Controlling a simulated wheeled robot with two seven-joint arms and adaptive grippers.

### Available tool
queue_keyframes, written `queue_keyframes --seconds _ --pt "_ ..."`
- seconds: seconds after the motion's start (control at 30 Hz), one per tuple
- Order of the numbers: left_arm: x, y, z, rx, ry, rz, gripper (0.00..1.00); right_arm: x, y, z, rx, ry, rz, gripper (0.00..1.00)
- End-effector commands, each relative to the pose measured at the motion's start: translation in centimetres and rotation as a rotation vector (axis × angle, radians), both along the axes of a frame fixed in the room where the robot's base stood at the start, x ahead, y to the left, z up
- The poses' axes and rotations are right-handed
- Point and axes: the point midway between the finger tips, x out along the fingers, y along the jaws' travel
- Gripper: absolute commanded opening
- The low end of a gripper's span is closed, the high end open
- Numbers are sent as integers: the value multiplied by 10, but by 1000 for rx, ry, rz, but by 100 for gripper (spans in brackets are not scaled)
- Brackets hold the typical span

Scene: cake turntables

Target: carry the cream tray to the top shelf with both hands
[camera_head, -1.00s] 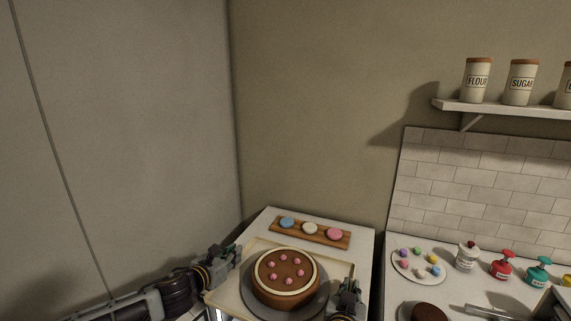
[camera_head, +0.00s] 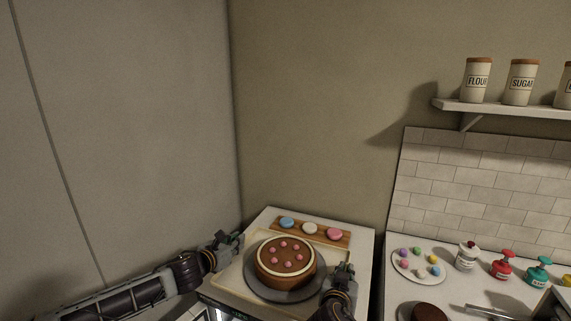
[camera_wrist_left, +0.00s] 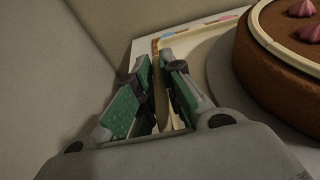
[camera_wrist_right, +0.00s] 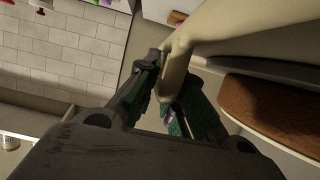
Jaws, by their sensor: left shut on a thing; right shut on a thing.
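The cream tray (camera_head: 232,284) is over the white top of a cabinet in the head view. It carries a grey round plate (camera_head: 262,287) with a brown cake (camera_head: 286,275) topped with pink dollops. My left gripper (camera_head: 233,240) is shut on the tray's left rim; the rim shows between its fingers in the left wrist view (camera_wrist_left: 160,85). My right gripper (camera_head: 343,272) is shut on the right rim, seen pinched in the right wrist view (camera_wrist_right: 162,80). I cannot tell whether the tray touches the white top.
A wooden board (camera_head: 318,233) with blue, white and pink rounds lies just behind the tray. A wall shelf (camera_head: 500,108) with flour (camera_head: 477,82) and sugar (camera_head: 521,84) canisters hangs at upper right. A counter with a palette (camera_head: 405,272) and dispensers (camera_head: 502,266) is to the right.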

Motion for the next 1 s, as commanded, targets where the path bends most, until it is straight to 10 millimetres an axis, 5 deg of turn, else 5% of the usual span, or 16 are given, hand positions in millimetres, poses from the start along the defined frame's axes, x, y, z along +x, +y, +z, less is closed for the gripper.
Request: queue_keyframes --seconds 0.33,1.0 --pt "16 4 2 5 -4 9 0 14 -3 2 -1 -4 -7 0" --pt "18 5 2 4 -3 9 0 16 -3 1 -2 -3 -7 0"
